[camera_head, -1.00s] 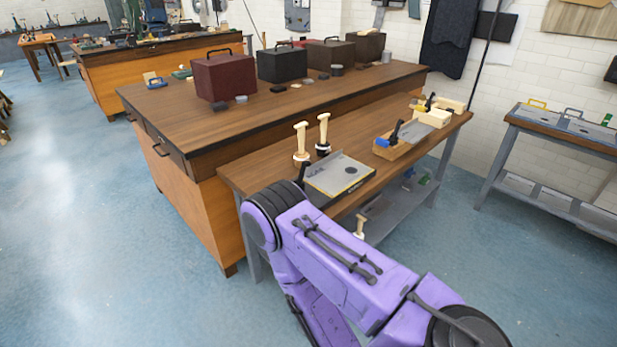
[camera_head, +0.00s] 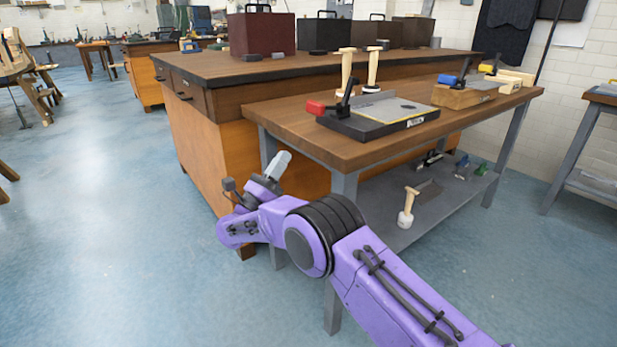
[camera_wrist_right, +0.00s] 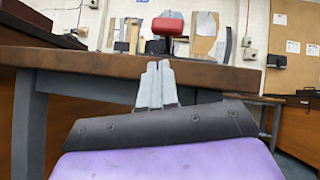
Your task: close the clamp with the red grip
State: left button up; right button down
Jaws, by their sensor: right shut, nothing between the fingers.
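The clamp with the red grip (camera_head: 316,107) is at the near left corner of the lower wooden table. Its black lever (camera_head: 346,98) stands up beside a dark base with a grey plate (camera_head: 378,115). The red grip sticks out towards the left; I cannot tell how far the clamp is open. My right gripper (camera_head: 280,162) is shut and empty, left of the table and below its top. In the right wrist view its closed fingers (camera_wrist_right: 158,68) point at the table edge, with the red grip (camera_wrist_right: 168,25) above and beyond them. My left gripper is not in view.
The lower table's edge (camera_head: 300,135) lies between my right gripper and the clamp. A blue-grip clamp (camera_head: 448,80) and wooden-handled tools (camera_head: 372,68) stand further back.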

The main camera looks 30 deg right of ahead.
aim_at(320, 116)
pick_arm(q)
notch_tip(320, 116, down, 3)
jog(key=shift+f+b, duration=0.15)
jog(key=shift+b, duration=0.55)
pick_arm(e)
jog(key=d+r+m+g, duration=0.1)
jog(key=d+r+m, duration=0.1)
jog(key=d+r+m+g, duration=0.2)
jog(key=d, duration=0.1)
jog(key=d+r+m+g, duration=0.1)
jog(key=d+r+m, duration=0.1)
jog(key=d+r, duration=0.1)
jog(key=shift+s+r+g, duration=0.1)
jog(key=shift+s+g, duration=0.1)
jog(key=shift+g, duration=0.2)
jog(key=shift+r, duration=0.1)
